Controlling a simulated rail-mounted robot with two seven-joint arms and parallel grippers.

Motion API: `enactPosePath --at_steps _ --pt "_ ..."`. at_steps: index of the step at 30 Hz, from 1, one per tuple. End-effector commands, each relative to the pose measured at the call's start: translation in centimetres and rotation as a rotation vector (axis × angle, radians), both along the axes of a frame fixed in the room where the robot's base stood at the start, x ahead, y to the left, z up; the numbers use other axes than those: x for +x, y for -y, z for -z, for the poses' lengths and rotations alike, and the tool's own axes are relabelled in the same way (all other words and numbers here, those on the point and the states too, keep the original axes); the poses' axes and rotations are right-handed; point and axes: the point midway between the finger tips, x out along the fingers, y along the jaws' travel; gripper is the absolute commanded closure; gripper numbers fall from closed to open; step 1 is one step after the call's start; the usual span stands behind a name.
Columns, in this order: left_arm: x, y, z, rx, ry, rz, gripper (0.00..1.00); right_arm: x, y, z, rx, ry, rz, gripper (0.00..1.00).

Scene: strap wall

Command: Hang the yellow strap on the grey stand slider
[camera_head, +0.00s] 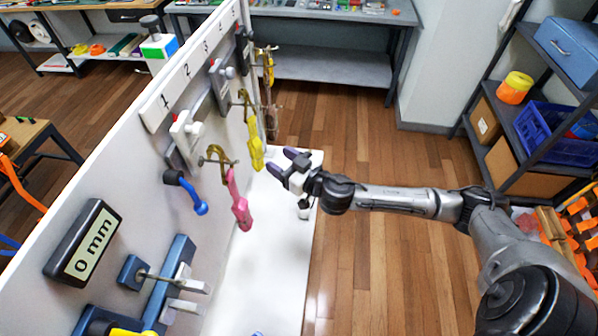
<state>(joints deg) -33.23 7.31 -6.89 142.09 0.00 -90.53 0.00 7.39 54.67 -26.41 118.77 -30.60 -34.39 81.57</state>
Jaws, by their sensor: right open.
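The yellow strap (255,146) hangs from a brass hook on the white wall panel, below number 2. My right gripper (281,161) is open and empty, just right of the strap's lower end, with its dark purple fingers pointing toward it. I cannot tell whether they touch. A blue upright stand (172,272) at the lower left carries light grey sliding parts (184,285). Other grey fittings (186,130) sit on the panel below the numbers, so I cannot tell surely which is the grey stand slider.
A pink strap (239,203) hangs from a nearer brass hook, beside a blue handle (190,192). A display (85,247) reads 0 mm. A white ledge (262,275) runs along the panel's foot. Shelves with a blue crate (552,134) stand right. Open floor lies between.

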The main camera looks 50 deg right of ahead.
Motion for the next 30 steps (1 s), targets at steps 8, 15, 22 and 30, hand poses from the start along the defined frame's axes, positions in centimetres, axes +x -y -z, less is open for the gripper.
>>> enactPosePath --at_steps 8,15,22,30 --pt "0.0 0.3 0.6 -0.009 0.000 -0.006 0.57 -3.7 0.3 0.1 0.000 -0.002 -0.001 0.44" --pt "0.0 0.4 0.8 -0.014 0.000 -0.009 0.57 -5.3 0.4 -0.1 0.000 0.000 0.000 0.44" --pt "0.0 0.3 0.9 -0.011 0.000 -0.008 0.57 -5.8 0.4 -0.2 -0.001 0.001 0.000 0.44" --pt "0.0 0.0 0.9 -0.002 0.000 -0.002 0.57 -5.8 0.4 -0.2 -0.046 0.004 -0.001 0.44"
